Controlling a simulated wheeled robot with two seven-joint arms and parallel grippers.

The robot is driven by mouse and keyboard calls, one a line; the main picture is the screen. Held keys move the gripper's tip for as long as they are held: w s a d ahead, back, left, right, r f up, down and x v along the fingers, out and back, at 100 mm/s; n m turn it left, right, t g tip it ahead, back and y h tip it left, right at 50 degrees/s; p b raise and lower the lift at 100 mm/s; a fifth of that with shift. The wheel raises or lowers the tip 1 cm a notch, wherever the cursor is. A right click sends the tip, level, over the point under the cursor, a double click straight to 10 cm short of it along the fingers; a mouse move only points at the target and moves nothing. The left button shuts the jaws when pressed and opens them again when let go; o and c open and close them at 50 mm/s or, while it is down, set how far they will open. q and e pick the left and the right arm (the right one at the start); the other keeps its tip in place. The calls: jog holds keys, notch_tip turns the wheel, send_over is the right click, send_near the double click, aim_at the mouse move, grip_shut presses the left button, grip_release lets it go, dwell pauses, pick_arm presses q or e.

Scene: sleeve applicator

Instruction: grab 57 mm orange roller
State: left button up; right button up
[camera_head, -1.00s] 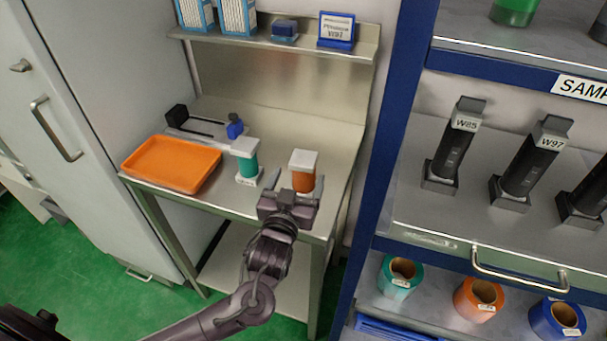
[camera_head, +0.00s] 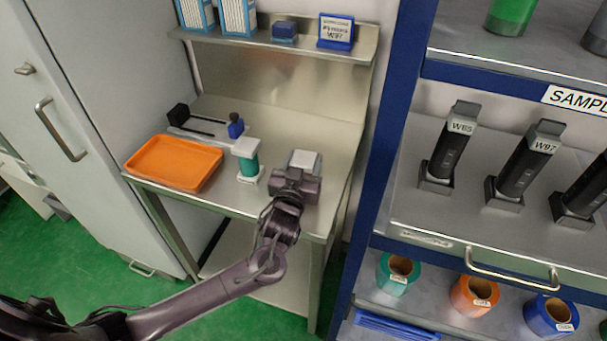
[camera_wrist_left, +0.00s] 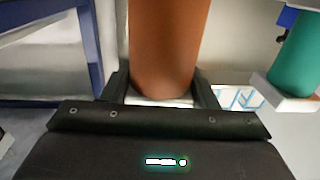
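The orange roller (camera_wrist_left: 170,45) rises between the two fingers of my left gripper (camera_wrist_left: 163,85) in the left wrist view. In the head view the left gripper (camera_head: 297,182) covers the roller's orange body; only its white cap (camera_head: 305,161) shows, at the right side of the steel table. The fingers stand on either side of the roller, close to it, and look open; I cannot make out firm contact. My right gripper is not in view.
A teal roller in a white holder (camera_head: 246,146) stands just left of the gripper. An orange tray (camera_head: 174,163) lies at the table's left. A blue-framed shelf rack (camera_head: 388,150) with W65 and W97 rollers (camera_head: 452,143) and coloured rolls (camera_head: 474,296) stands at right.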

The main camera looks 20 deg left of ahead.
pick_arm(q)
jog(key=c, duration=0.7)
jog(key=shift+r, duration=0.1)
